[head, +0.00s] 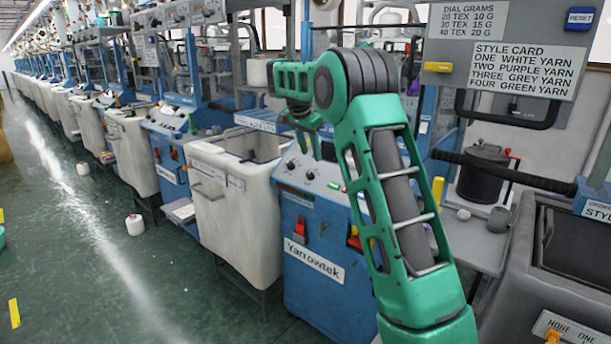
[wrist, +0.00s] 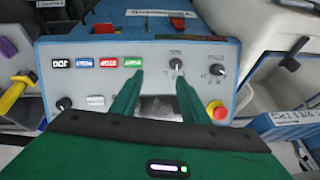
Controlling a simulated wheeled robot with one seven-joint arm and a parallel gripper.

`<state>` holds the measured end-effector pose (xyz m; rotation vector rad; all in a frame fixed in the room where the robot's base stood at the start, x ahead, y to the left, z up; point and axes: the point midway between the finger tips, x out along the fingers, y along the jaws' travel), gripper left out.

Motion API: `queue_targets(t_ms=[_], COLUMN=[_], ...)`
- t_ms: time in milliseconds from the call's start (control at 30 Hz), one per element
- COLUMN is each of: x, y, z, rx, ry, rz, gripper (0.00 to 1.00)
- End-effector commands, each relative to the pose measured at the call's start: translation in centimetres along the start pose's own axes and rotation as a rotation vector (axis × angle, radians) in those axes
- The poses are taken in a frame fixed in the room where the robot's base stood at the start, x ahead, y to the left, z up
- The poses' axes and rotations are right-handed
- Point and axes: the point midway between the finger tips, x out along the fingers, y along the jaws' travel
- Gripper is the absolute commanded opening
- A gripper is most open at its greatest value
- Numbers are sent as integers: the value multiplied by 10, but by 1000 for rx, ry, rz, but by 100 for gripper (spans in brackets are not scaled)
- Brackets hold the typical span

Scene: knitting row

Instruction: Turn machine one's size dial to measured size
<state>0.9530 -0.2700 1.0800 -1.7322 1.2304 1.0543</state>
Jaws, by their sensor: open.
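The blue Yarrowtek machine (head: 325,262) has a pale sloping control panel (head: 320,178). My gripper (head: 308,150) is above this panel, pointing down. In the wrist view my gripper (wrist: 159,75) is open, with nothing seen between its fingertips. A black dial with a pale pointer (wrist: 177,66) is at the right fingertip; whether they touch cannot be told. A second black dial (wrist: 217,71) is farther right, and a third (wrist: 64,103) is at the lower left. The dial labels are too small to read surely. A small dark display (wrist: 158,108) lies partly hidden between the fingers.
Several coloured buttons, including a red one (wrist: 108,62), line the panel. A red stop button (wrist: 217,111) lies right of the fingers. A white bin (head: 225,205) stands beside the machine. A style card (head: 527,70) hangs at upper right. The floor aisle is mostly clear.

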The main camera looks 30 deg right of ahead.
Motion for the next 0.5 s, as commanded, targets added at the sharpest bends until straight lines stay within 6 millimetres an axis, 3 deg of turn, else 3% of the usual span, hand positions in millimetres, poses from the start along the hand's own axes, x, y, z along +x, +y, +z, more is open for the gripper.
queue_targets(t_ms=[100, 200, 367, 500], x=[12, 16, 26, 46], y=[-26, -36, -39, -39], z=[3, 4, 4, 4], rx=[48, 73, 84, 83], ry=[7, 10, 12, 10], rz=[-14, -21, -23, -21], gripper=[41, 41, 41, 41])
